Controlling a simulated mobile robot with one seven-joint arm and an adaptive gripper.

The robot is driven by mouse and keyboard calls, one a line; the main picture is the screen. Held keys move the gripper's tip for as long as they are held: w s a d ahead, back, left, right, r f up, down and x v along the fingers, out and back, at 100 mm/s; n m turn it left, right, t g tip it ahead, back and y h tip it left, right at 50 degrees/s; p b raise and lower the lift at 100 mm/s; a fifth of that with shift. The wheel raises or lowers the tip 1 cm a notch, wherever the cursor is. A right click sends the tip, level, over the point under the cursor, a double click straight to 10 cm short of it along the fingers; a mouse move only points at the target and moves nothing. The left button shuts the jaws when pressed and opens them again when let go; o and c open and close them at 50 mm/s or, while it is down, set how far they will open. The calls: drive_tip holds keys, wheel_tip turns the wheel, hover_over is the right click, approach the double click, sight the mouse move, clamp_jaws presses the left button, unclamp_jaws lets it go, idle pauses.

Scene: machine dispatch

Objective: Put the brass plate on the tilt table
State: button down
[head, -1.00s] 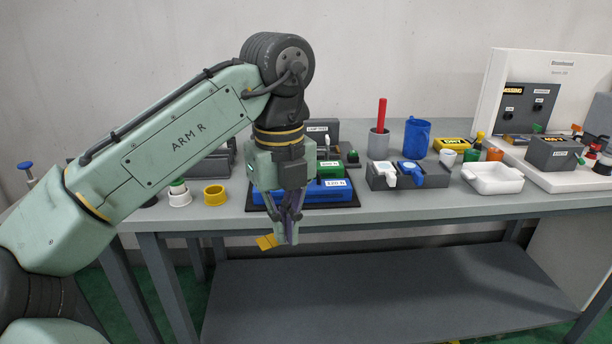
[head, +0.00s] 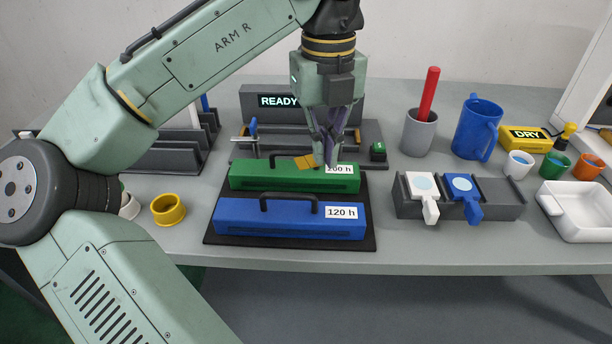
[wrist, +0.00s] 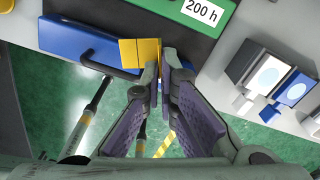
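The brass plate (head: 305,161) is a small, flat, yellow piece at the fingertips of my gripper (head: 328,163). In the wrist view, the plate (wrist: 138,53) sticks out to the left of the nearly closed fingers (wrist: 164,66), which grip it at its right edge. The plate is held in the air. In the head view it overlaps the green case, while the wrist view shows floor below the fingers. A dark station with a READY display (head: 277,101) stands behind, partly hidden by my arm. I cannot tell for certain which thing is the tilt table.
A green case (head: 250,176) marked 200 h and a blue case (head: 285,219) marked 120 h lie on a black mat. A yellow ring (head: 168,211) is at left. A grey holder (head: 500,195), a grey cup (head: 419,135), a blue mug (head: 478,130) and a white tray (head: 572,222) stand at right.

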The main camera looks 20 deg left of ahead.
drive_tip(key=f, duration=1)
drive_tip(key=shift+w, duration=0.35)
drive_tip(key=c, duration=2.3)
unclamp_jaws()
drive_tip(key=o, duration=0.5)
